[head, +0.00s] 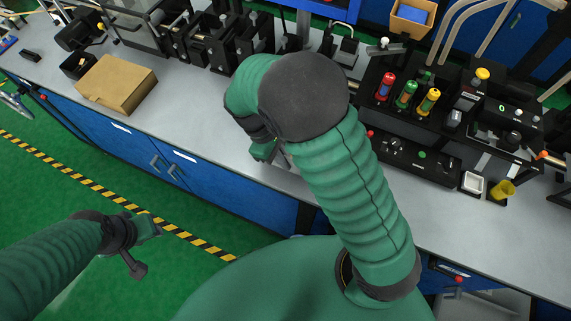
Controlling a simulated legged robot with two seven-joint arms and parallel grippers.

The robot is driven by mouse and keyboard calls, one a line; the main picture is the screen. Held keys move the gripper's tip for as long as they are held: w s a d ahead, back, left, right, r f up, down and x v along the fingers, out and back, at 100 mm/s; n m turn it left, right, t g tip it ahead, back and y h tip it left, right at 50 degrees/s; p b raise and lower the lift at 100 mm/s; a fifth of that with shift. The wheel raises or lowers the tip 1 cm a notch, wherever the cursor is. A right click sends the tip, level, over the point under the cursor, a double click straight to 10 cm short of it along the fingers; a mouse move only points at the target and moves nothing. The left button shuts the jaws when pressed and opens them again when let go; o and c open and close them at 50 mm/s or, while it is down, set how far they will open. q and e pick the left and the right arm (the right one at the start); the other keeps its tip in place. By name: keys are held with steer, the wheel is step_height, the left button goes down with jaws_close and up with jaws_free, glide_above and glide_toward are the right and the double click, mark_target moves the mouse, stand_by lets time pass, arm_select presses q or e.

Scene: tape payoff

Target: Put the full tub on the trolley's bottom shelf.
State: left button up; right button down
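My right gripper (267,150) is over the front part of the grey worktop, mostly hidden behind my own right arm. A pale grey piece shows beside it, but I cannot tell what it is or whether the gripper holds it. My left gripper (140,250) is low over the green floor at the left, clear of the bench. No trolley can be clearly made out.
The worktop (200,118) bears a cardboard box (117,84), black fixtures at the back, and a black rack with red, green and yellow pieces (407,95). Blue cabinets (130,150) are below; green floor lies open at left.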

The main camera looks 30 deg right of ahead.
steer(key=shift+s+a+f, duration=0.1)
steer(key=shift+s+f, duration=0.1)
steer(key=shift+f, duration=1.5)
steer(key=c, duration=1.6)
jaws_free()
steer(key=shift+c, duration=0.2)
